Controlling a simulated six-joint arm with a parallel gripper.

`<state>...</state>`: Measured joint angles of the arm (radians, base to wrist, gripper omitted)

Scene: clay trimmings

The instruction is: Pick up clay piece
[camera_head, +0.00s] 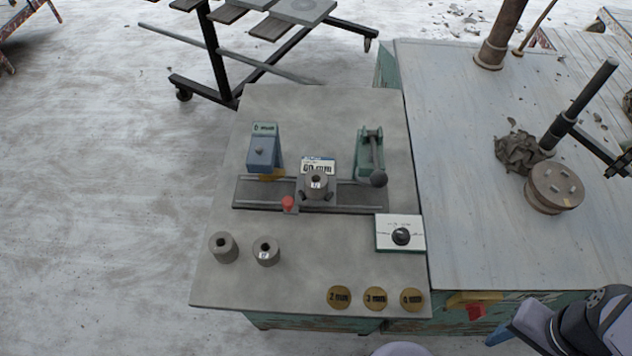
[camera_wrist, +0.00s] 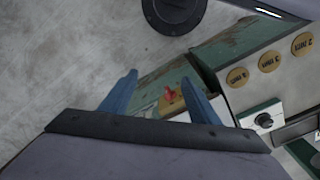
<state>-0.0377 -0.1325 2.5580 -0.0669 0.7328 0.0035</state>
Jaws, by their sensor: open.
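My gripper (camera_wrist: 159,77) is open and empty in the wrist view, with two blue fingers apart. In the head view it is at the lower right, off the bench and well away from the pieces. The wrist view shows none of the pieces.
The bench top (camera_head: 215,285) holds a blue block (camera_head: 263,152), a green lever device (camera_head: 370,155), a red knob (camera_head: 288,203), a dial box (camera_head: 400,235) and brass discs (camera_head: 339,297). A larger table (camera_head: 470,180) adjoins on the right.

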